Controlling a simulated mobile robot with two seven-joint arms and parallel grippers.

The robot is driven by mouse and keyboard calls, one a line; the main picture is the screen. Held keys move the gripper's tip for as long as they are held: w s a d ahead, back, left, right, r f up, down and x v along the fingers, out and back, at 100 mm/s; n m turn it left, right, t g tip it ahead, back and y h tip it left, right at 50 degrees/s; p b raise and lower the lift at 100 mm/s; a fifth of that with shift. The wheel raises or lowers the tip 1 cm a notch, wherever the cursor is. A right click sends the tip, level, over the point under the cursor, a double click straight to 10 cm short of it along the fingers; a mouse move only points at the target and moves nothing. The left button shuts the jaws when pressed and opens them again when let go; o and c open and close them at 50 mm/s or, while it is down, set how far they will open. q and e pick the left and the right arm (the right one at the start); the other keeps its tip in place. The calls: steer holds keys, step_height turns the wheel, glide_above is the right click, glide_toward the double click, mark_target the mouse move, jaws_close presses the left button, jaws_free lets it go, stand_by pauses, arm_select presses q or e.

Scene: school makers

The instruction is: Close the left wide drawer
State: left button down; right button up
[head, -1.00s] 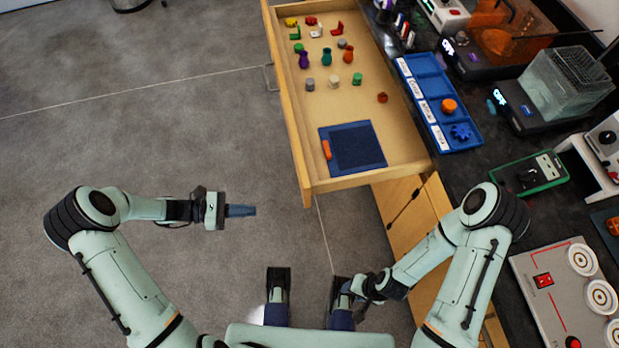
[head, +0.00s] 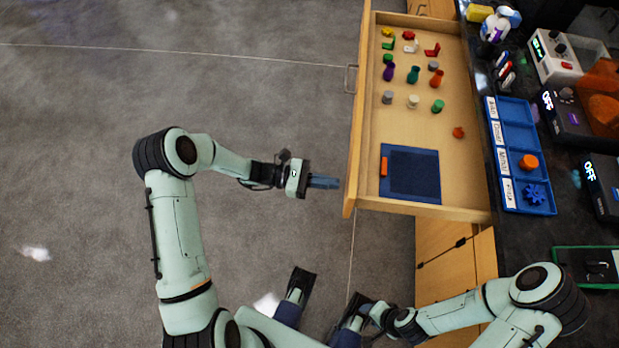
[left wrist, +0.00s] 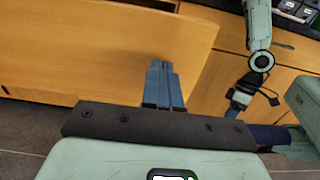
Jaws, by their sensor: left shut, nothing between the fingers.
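The wide wooden drawer (head: 452,165) stands pulled out of the counter in the head view, with small coloured pieces and a blue mat (head: 413,172) inside. Its front panel (head: 356,150) faces left and carries a metal handle (head: 350,79). My left gripper (head: 335,182) is shut and empty, its blue fingers pointing right at the near end of the front panel. In the left wrist view the fingers (left wrist: 165,85) show before the wooden front (left wrist: 100,50); I cannot tell whether they touch it. My right gripper (head: 363,305) is low in the head view, its fingers unclear.
The black countertop right of the drawer holds a blue sorting tray (head: 520,150) and several machines. Closed wooden cabinet fronts (head: 455,255) lie below it. Grey floor (head: 180,90) left of the drawer is clear.

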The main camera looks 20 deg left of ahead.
arm_select(q)
steer(key=shift+x, duration=0.95)
arm_select(e)
steer(key=shift+w+f, duration=0.15)
steer(key=shift+w, duration=0.05)
arm_select(q)
steer(key=shift+d, duration=0.1)
